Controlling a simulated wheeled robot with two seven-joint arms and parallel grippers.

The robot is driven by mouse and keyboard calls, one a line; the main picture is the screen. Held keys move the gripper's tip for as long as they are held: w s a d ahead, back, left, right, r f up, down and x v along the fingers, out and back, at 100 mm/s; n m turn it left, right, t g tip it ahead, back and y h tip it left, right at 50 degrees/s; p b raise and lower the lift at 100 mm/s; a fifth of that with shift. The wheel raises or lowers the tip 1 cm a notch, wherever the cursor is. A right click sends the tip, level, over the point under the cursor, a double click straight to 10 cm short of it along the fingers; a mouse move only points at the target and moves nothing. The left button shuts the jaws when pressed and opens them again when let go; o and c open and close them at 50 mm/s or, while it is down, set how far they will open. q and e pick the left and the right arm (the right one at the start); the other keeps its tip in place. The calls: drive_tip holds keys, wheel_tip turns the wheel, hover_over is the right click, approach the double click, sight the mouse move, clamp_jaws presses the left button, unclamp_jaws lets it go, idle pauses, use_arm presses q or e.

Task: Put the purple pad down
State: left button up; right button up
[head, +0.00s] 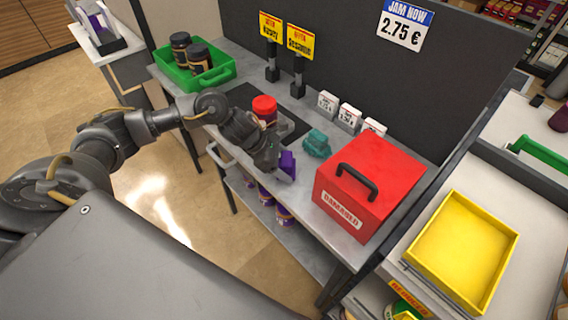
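The purple pad (287,166) shows at the tip of my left gripper (280,170), which seems shut on it. My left arm reaches in from the left, and the gripper is over the front edge of the grey table, with the pad apparently clear of the tabletop. Part of the pad is hidden by the gripper. My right gripper is not in view.
On the table (310,185) are a red-lidded jar (265,108), a small teal object (316,143), white price tags (348,117) and a red box (368,185). A green tray (215,76) holds dark jars. A yellow tray (462,250) is right. Purple-labelled jars (284,214) stand below.

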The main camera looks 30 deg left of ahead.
use_arm(q)
drive_tip(key=o, duration=0.4)
drive_tip(key=shift+r, duration=0.2)
drive_tip(key=r+p, duration=0.1)
drive_tip(key=p, duration=0.1)
drive_tip(key=shift+r+p, duration=0.3)
drive_tip(key=shift+s+a+r+b, duration=0.25)
drive_tip(key=shift+a+r+b, duration=0.1)
drive_tip(key=shift+a+b, duration=0.4)
drive_tip(key=b+v, duration=0.2)
drive_tip(key=v, duration=0.8)
drive_tip(key=shift+s+d, duration=0.1)
drive_tip(key=shift+d, duration=0.1)
